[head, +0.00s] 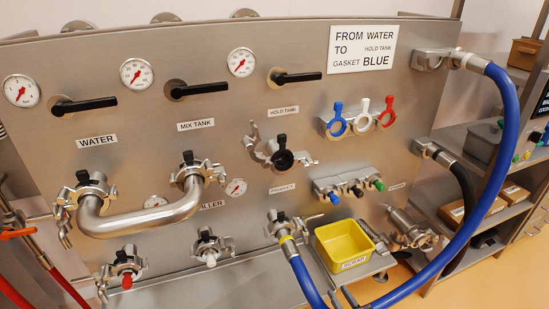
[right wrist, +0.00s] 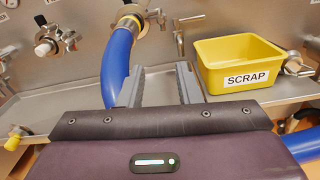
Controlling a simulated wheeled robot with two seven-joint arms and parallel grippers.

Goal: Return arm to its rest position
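My right gripper (right wrist: 160,70) shows in the right wrist view with its two grey fingers apart and nothing between them. It is in front of the steel shelf, between the blue hose (right wrist: 117,65) on its left and the yellow SCRAP bin (right wrist: 237,84) on its right. The left finger overlaps the hose in the picture; I cannot tell whether they touch. In the head view only the tips of my right gripper (head: 342,297) show at the bottom edge, below the yellow bin (head: 343,243). My left gripper is not in view.
The steel panel (head: 300,215) carries gauges, black handles and a U-shaped pipe (head: 140,217). The blue hose (head: 495,180) loops from the upper right fitting towards the product port. Red hoses (head: 68,285) are at lower left. Shelves with boxes (head: 515,195) stand at right.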

